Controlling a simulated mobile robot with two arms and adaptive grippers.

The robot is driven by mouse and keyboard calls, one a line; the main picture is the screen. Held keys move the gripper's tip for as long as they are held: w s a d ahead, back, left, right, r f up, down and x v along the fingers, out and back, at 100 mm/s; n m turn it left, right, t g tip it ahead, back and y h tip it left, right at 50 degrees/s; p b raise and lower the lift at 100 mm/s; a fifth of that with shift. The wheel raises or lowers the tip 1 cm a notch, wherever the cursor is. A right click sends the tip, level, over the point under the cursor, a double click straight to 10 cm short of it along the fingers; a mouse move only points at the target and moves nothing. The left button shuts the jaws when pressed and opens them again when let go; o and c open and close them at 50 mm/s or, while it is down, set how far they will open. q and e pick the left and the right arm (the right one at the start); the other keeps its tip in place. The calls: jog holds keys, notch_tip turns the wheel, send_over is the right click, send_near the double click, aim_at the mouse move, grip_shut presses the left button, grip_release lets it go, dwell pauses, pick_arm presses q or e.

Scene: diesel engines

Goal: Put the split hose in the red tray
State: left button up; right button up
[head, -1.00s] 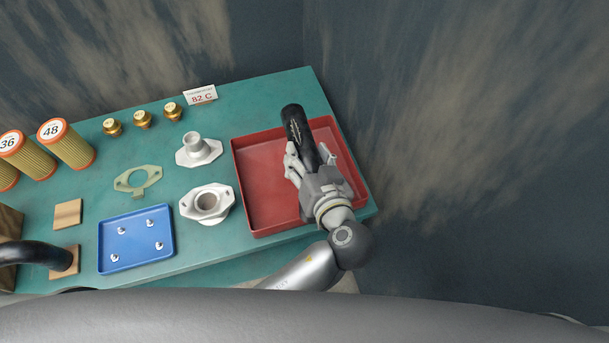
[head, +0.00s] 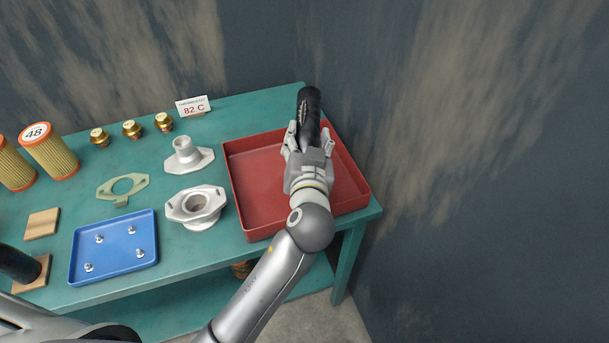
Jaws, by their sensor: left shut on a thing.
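The black split hose (head: 308,108) is held by my left gripper (head: 309,138), with pale marks on its side. The gripper is shut around its near part. The hose points away from me, and its far end reaches past the back edge of the red tray (head: 258,190) in the picture. The gripper shows over the tray's right half. Whether the hose touches the tray I cannot tell. The tray looks empty and stands at the bench's right end. My right gripper is out of view.
Left of the tray on the green bench (head: 240,112) are two grey flanged housings (head: 197,205), a blue tray (head: 115,250) with small screws, a gasket (head: 123,187), brass parts (head: 132,129) and yellow filters (head: 50,152). Another black hose (head: 18,262) is at the left edge. A wall stands beyond.

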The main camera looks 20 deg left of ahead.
pick_arm(q)
notch_tip(320, 180, down, 3)
jog(key=shift+r, duration=0.1)
notch_tip(320, 180, down, 4)
jog(key=shift+f, duration=0.25)
jog(key=shift+f, duration=0.15)
jog(key=o, duration=1.3)
